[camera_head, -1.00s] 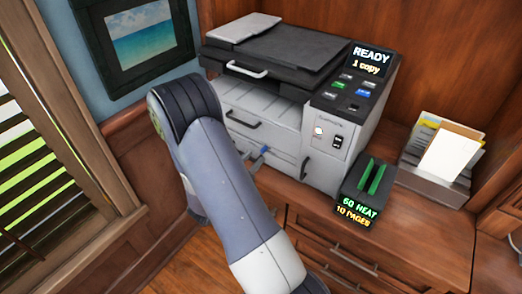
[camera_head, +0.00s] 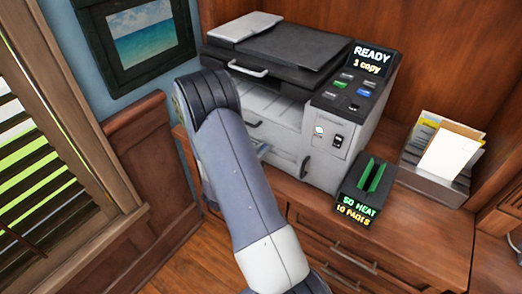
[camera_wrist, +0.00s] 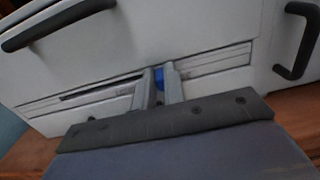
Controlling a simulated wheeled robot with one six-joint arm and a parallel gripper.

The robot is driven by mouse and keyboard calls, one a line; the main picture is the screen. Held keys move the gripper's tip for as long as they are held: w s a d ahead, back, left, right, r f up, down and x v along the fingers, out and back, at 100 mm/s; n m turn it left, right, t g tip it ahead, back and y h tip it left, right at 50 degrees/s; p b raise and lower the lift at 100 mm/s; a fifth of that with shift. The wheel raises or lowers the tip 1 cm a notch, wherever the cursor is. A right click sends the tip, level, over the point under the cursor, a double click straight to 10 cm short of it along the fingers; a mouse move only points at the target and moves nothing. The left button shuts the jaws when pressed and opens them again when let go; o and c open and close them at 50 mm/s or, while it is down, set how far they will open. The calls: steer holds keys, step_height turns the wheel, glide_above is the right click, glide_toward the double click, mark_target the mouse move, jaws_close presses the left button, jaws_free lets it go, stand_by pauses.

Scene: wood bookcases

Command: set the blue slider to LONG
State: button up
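The blue slider (camera_wrist: 159,77) shows in the wrist view as a small blue piece in a slot strip low on the printer's (camera_wrist: 215,35) pale front. My gripper (camera_wrist: 159,86) reaches this strip, with one finger on each side of the blue piece. The fingers stand a little apart with blue between them. I cannot tell whether they press on it. In the head view my arm covers much of the printer's lower left front, and the fingertips (camera_head: 263,150) show only in part. I can read no LONG mark in either view.
A dark drawer handle (camera_wrist: 55,22) is up left of the gripper and another handle (camera_wrist: 297,42) is to the right. A black box with a green-slotted top (camera_head: 364,187) and a paper holder (camera_head: 436,160) stand on the wood cabinet right of the printer.

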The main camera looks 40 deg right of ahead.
jaws_close()
steer(key=shift+w+a+b, duration=0.15)
steer(key=shift+w+a, duration=0.1)
steer(key=shift+w, duration=0.45)
steer(key=shift+w+a+b, duration=0.15)
steer(key=shift+w+a, duration=0.05)
steer(key=shift+w, duration=0.45)
steer(key=shift+w+a+b, duration=0.15)
steer(key=shift+w+a, duration=0.1)
steer(key=shift+w, duration=0.45)
steer(key=o, duration=0.5)
jaws_free()
steer(key=shift+a, duration=0.1)
steer(key=b+v, duration=0.1)
steer(key=v, duration=0.9)
steer(key=shift+s+a, duration=0.25)
